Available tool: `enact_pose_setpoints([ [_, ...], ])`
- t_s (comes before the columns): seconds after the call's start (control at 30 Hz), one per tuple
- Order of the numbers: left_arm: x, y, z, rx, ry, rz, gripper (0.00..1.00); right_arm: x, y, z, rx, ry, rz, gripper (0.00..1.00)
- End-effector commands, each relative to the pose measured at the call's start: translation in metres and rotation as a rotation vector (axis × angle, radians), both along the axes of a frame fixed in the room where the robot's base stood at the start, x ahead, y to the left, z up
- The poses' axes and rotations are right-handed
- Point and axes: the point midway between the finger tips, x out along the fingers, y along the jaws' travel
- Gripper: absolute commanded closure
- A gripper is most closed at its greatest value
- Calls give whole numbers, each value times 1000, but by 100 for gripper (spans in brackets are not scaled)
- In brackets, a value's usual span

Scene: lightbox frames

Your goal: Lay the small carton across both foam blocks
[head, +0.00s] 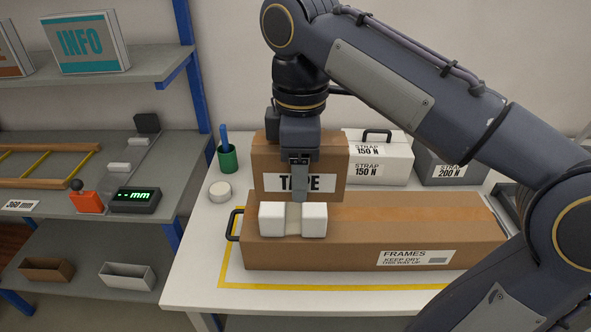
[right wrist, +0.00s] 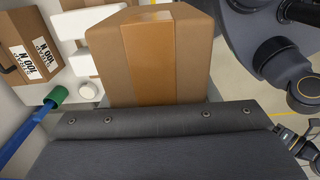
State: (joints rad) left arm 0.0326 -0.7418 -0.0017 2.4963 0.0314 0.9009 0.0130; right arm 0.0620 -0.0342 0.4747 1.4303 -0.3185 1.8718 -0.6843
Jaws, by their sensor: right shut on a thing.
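The small brown carton (head: 267,163), marked TAPE, is upright in the grasp of my right gripper (head: 300,190). One finger lies down its front face, partly covering the label; the other finger is hidden behind it. Two white foam blocks (head: 272,219) (head: 313,220) sit side by side with a narrow gap on top of the long FRAMES carton (head: 345,252). The small carton appears behind and above the blocks; its clearance is unclear. In the right wrist view, the carton (right wrist: 165,60) fills the middle, with the foam blocks (right wrist: 75,22) beside it at left. My left gripper is not in view.
A green cup (head: 228,160) with a blue item and a white round object (head: 220,192) stand at left on the table. A white STRAP box (head: 384,165) and a grey STRAP box (head: 450,171) stand behind at right. Shelves (head: 150,62) are at far left.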

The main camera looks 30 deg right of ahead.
Motion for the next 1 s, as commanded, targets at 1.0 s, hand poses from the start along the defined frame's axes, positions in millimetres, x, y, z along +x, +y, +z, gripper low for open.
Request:
enact_pose_setpoints([
  [1.0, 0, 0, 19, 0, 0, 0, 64, 127, -62, -104, 0, 2, 0, 77],
])
